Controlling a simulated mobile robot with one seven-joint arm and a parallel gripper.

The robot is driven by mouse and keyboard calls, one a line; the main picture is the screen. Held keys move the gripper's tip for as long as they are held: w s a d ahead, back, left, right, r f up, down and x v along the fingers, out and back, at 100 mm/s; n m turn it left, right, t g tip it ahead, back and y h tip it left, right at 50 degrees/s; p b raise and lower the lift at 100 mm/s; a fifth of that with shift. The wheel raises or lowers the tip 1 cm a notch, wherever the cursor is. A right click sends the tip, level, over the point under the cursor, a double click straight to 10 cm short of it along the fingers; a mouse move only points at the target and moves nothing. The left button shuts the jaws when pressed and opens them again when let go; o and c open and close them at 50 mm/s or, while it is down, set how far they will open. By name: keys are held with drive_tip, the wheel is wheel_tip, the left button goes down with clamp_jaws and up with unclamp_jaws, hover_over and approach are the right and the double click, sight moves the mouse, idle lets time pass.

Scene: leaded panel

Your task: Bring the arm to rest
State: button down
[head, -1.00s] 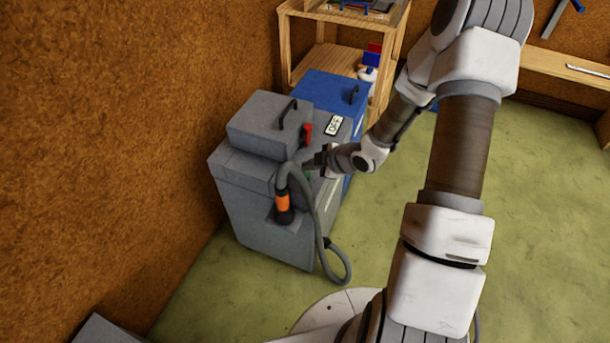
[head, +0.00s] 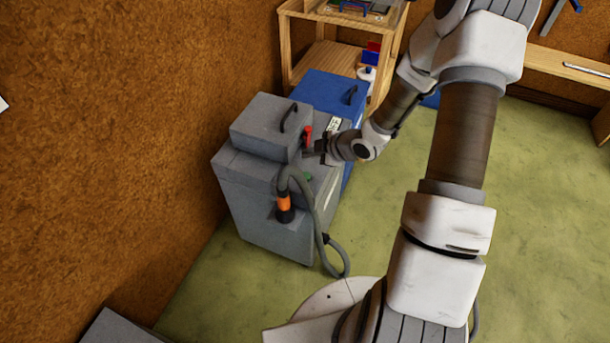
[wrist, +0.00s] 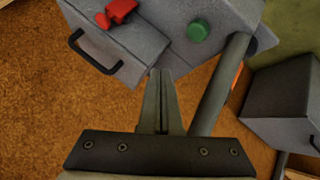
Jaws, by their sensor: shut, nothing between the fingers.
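My gripper (head: 318,153) is at the right side of the grey machine (head: 262,216), just above its top front edge, close to the red switch lever (head: 307,135). In the wrist view my gripper (wrist: 162,75) is shut with its fingers together and nothing between them. The red lever (wrist: 119,11) and a green button (wrist: 198,31) show beyond the fingertips there. I cannot tell whether the fingers touch the machine. The white sign (head: 333,125) beside the lever is partly hidden by its angle or by something over it.
A grey hose (head: 321,232) with an orange collar (head: 284,202) loops close below my gripper. A blue box (head: 330,91) stands behind the machine, before a wooden shelf (head: 312,55). The brown wall is at the left. Green floor (head: 540,220) is free at the right.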

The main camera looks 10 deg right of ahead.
drive_tip(key=shift+r, duration=0.1)
drive_tip(key=s+d+r+m+h+p, duration=0.2)
drive_tip(key=d+r+m+h+p, duration=0.15)
drive_tip(key=r, duration=0.95)
drive_tip(key=s+d+r+m+h+p, duration=0.2)
drive_tip(key=s+d+r+m+h, duration=0.15)
drive_tip(key=r, duration=0.85)
drive_tip(key=s+a+r+m+g+p, duration=0.1)
drive_tip(key=s+a+r+m+p, duration=0.2)
drive_tip(key=s+r, duration=0.5)
drive_tip(key=s+a+r+m+y+p, duration=0.1)
drive_tip(key=s+a+r+m+p, duration=0.2)
drive_tip(key=s+r, duration=0.6)
drive_tip(key=s+a+m, duration=0.2)
drive_tip(key=s+m, duration=0.1)
drive_tip(key=shift+s+g+y, duration=0.3)
drive_tip(key=shift+s+g, duration=0.05)
drive_tip(key=shift+g, duration=0.05)
drive_tip(key=shift+r, duration=0.1)
